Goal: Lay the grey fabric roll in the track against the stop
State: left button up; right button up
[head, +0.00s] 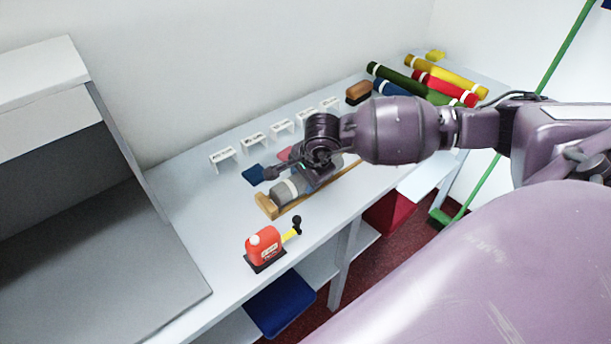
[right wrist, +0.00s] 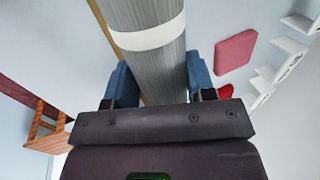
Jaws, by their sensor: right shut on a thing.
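The grey fabric roll (head: 286,190) with a white band lies lengthwise just behind the wooden rail of the track (head: 315,190). Its near-left end is close to the wooden stop (head: 266,206); I cannot tell whether they touch, or whether the roll rests on the track's floor. My right gripper (head: 307,180) comes down over the roll and is shut on it. In the right wrist view the roll (right wrist: 150,55) runs between the two blue fingers (right wrist: 160,82), with a strip of wood along its left side. My left gripper is not in view.
Several white label stands (head: 253,139) line the counter's back. Coloured rolls (head: 447,84) lie at the far end; a grey box (head: 90,200) is at left.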

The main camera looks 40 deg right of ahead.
jog(key=shift+s+f, duration=0.1)
jog(key=shift+f, duration=0.2)
jog(key=shift+s+f, duration=0.1)
jog(key=shift+f, duration=0.05)
jog(key=o, duration=1)
jog(key=shift+f, duration=0.15)
jog(key=shift+c, duration=0.2)
jog(key=shift+o, duration=0.7)
jog(key=shift+f, duration=0.1)
jog(key=shift+s+a, duration=0.1)
jog(key=shift+r, duration=0.45)
jog(key=p+v, duration=0.1)
jog(key=v, duration=1.1)
jog(key=shift+w+r, duration=0.3)
jog(key=shift+r, duration=0.2)
